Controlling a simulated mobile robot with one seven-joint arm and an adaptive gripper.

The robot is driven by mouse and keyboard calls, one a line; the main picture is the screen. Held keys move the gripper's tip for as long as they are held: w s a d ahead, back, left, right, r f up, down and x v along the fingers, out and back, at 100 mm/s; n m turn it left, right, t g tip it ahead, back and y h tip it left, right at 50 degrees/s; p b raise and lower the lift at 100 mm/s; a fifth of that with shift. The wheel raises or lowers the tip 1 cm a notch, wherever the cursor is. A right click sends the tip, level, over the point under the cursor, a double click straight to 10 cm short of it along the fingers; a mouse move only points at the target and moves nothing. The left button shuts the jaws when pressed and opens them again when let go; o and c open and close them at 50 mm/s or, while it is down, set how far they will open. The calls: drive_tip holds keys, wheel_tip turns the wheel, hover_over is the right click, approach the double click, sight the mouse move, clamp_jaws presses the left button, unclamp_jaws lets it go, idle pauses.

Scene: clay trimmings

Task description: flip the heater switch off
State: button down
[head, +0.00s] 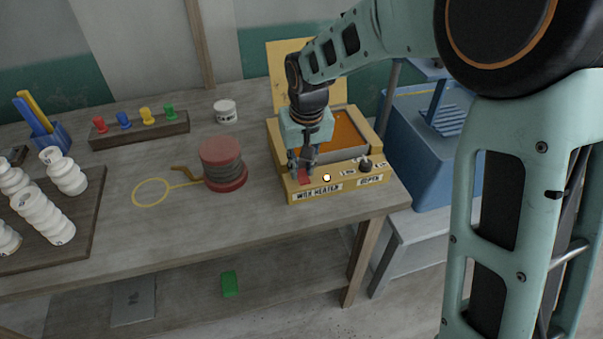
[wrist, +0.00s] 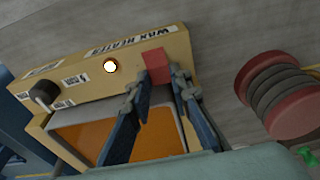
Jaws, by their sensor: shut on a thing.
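The wax heater (head: 283,185) is a yellow box at the right of the bench, with a pan of orange wax (head: 347,130) in its top. Its front label reads "WAX HEATER". The red heater switch (head: 305,177) is at the left of its front panel, partly hidden by my fingers. In the wrist view the red switch (wrist: 156,66) sits between my fingertips. My gripper (head: 303,168) points down and is shut on the switch. A small round lamp (head: 327,178) right of the switch glows bright; it also shows in the wrist view (wrist: 110,66).
A black knob (head: 365,164) stands on the panel's right. A red-and-grey stacked cylinder (head: 222,165) stands left of the heater, near a yellow ring (head: 151,192). A pegged wooden rack (head: 140,131), a white jar (head: 225,111) and white stacked pieces (head: 45,215) are farther left. A blue bin (head: 420,150) is at right.

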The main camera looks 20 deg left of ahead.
drive_tip(key=shift+s+d+f+t+y+b, duration=0.1)
drive_tip(key=shift+t+y+b, duration=0.3)
drive_tip(key=shift+b, duration=0.6)
drive_tip(key=shift+s+d+f+t+y+b, duration=0.1)
drive_tip(key=shift+t+y+b, duration=0.1)
drive_tip(key=shift+t+b, duration=0.55)
drive_tip(key=shift+s+r+b, duration=0.1)
drive_tip(key=shift+r+b, duration=0.15)
drive_tip(key=shift+b, duration=0.5)
drive_tip(key=c, duration=1.8)
unclamp_jaws()
drive_tip(key=shift+o, duration=0.2)
